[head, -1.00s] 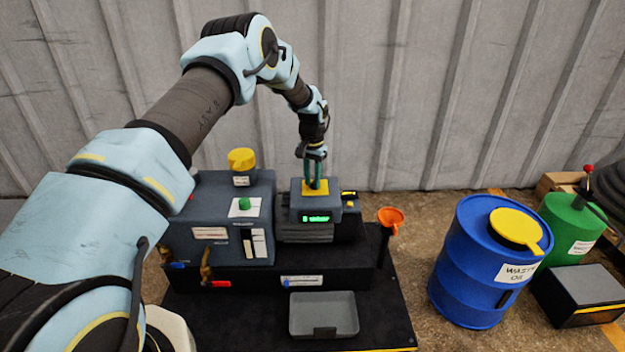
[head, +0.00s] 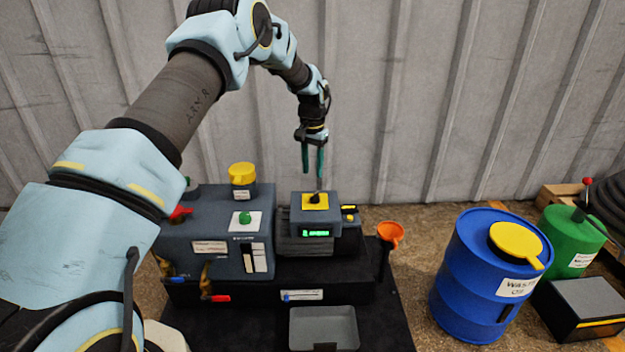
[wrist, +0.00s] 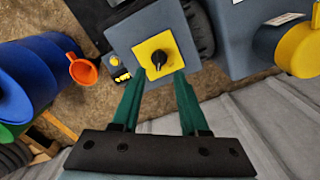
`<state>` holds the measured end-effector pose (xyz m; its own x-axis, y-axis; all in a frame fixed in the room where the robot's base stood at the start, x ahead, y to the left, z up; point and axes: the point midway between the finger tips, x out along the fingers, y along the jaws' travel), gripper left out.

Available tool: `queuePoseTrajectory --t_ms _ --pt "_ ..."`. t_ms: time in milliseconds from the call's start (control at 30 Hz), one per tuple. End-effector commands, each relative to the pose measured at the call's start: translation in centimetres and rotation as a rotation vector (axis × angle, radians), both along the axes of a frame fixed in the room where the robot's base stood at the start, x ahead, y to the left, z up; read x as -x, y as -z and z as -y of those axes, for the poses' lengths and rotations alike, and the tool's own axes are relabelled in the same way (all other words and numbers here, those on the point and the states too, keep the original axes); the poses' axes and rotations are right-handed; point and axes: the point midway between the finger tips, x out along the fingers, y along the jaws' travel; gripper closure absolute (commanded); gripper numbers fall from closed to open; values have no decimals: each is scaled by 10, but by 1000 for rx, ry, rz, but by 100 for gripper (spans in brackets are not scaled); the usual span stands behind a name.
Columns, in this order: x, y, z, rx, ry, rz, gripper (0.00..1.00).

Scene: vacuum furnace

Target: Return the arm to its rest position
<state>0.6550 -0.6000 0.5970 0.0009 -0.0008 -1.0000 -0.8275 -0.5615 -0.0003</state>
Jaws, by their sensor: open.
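My gripper (head: 313,160) is open and empty, with two green fingers pointing down. It hangs above the grey control box with the yellow plate (head: 315,202) and its black knob (head: 315,198). In the wrist view the black knob (wrist: 159,58) shows beyond and between the open fingertips (wrist: 156,78), apart from them. My arm reaches from the lower left, up and over to the box. A green display is lit on the front of the box; its text is too small to read surely.
The grey pump housing (head: 205,230) with a yellow cap (head: 242,173) stands left of the box. An orange funnel (head: 390,232) is at its right. A grey tray (head: 323,328) lies in front. A blue waste oil drum (head: 470,280) and a green can (head: 570,240) stand right. A ribbed wall is behind.

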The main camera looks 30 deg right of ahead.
Motion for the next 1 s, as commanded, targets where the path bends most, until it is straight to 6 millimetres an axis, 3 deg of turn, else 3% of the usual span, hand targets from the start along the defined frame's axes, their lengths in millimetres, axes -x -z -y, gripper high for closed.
queuePoseTrajectory --t_ms 167,733,867,1000 --pt "0 -12 0 -1 0 -1 56" --pt "-2 -16 -6 -1 -9 1 56" --pt "-9 -35 -42 5 -65 12 56" --pt "-11 -66 -118 16 -184 30 56"
